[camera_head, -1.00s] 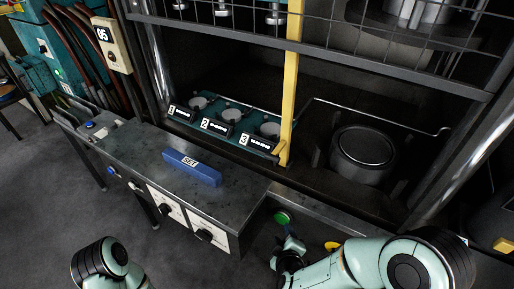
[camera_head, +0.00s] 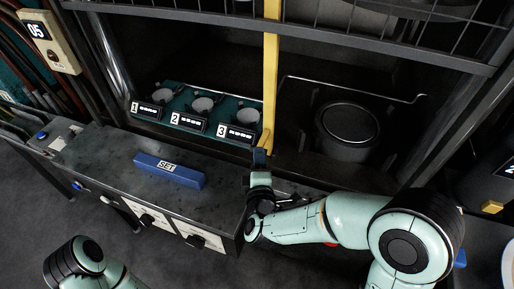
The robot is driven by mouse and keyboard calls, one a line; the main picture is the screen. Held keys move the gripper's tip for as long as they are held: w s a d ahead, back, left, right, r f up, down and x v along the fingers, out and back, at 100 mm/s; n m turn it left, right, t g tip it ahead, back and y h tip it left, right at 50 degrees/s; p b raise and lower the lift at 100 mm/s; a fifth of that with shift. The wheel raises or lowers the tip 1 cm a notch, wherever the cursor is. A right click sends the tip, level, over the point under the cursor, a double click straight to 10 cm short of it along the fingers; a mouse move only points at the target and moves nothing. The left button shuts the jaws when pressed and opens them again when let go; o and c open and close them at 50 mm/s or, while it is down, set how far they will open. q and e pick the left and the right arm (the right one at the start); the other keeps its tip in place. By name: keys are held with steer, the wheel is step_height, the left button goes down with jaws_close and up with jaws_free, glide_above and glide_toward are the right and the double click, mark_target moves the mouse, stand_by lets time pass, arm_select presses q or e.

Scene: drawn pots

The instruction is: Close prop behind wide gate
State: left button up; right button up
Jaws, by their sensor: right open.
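The yellow prop (camera_head: 270,85) stands upright at the front of the dark bay, its foot at the right end of the teal tray. The wide wire gate (camera_head: 380,42) is raised across the top of the bay, on both sides of the prop. My right gripper (camera_head: 260,157) is open at the prop's foot, just below and in front of it. Whether its fingers touch or straddle the prop cannot be told. My left arm shows only as a link at the bottom left; its gripper is out of view.
A teal tray (camera_head: 185,88) holds three small cups numbered 1 to 3. A round dark pot (camera_head: 347,128) stands in the bay at right. A blue SET block (camera_head: 170,171) lies on the grey bench (camera_head: 95,150). A metal post bounds the bay at right.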

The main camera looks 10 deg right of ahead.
steer(key=x, duration=0.5)
steer(key=shift+f, duration=0.1)
jaws_close()
